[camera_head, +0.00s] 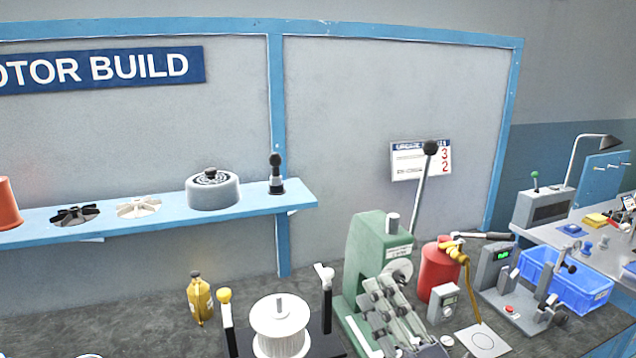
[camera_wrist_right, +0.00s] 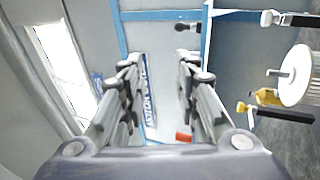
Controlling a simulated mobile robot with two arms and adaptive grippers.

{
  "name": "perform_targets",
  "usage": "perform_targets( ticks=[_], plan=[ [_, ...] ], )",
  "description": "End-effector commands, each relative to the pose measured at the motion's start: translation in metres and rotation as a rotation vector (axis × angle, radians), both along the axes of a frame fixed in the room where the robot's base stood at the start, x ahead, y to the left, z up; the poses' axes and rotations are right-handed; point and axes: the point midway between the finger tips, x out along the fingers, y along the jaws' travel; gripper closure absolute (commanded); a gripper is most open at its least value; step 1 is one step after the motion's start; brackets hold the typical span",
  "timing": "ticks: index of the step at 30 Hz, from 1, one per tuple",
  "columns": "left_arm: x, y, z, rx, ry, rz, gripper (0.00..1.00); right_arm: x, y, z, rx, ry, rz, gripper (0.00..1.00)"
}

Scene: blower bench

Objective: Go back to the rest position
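My right gripper (camera_head: 382,285) shows low in the head view, in front of the green press (camera_head: 372,245). Its grey fingers stand up over the bench and hide part of the press base. In the right wrist view the right gripper (camera_wrist_right: 160,70) is open, its two fingers well apart with nothing between them. Behind that gap are the wall panel and the blue sign. My left gripper is not in view.
A white spool (camera_head: 281,330) stands on a black fixture left of the gripper. A yellow bottle (camera_head: 200,298) stands farther left. A red cylinder (camera_head: 438,272), a grey meter (camera_head: 444,302) and a blue bin (camera_head: 568,285) are to the right. A blue shelf (camera_head: 150,217) runs above the bench.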

Motion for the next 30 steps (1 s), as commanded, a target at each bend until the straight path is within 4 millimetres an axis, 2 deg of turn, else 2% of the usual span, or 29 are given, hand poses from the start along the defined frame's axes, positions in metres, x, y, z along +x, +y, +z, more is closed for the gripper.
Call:
perform_targets(
  ticks=[1, 3, 5, 6, 8, 9, 12, 15, 18, 24, 30],
  plan=[
    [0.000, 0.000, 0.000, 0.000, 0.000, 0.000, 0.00, 0.003, -0.021, -0.023, 0.121, 0.130, -0.061, 0.71],
    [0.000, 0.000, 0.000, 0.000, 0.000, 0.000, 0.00, 0.003, -0.050, -0.061, 0.286, 0.315, -0.152, 0.71],
    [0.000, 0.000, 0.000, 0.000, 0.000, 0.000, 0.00, -0.003, -0.072, -0.099, 0.421, 0.475, -0.235, 0.71],
    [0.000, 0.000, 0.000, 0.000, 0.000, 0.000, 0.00, -0.012, -0.085, -0.126, 0.509, 0.583, -0.291, 0.71],
    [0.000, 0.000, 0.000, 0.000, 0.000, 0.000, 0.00, -0.030, -0.100, -0.165, 0.627, 0.738, -0.375, 0.71],
    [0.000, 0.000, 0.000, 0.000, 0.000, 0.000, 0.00, -0.045, -0.107, -0.190, 0.700, 0.838, -0.430, 0.71],
    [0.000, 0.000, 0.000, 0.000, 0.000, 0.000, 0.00, -0.090, -0.117, -0.244, 0.851, 1.062, -0.560, 0.71],
    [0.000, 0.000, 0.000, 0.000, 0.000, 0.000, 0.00, -0.134, -0.119, -0.282, 0.960, 1.242, -0.670, 0.71],
    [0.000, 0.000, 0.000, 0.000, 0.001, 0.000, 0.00, -0.176, -0.117, -0.308, 1.040, 1.392, -0.767, 0.71],
    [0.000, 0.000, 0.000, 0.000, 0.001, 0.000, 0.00, -0.257, -0.107, -0.338, 1.157, 1.653, -0.944, 0.71],
    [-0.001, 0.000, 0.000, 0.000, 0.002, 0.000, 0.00, -0.243, -0.105, -0.397, 1.141, 1.670, -0.961, 0.71]
  ],
)
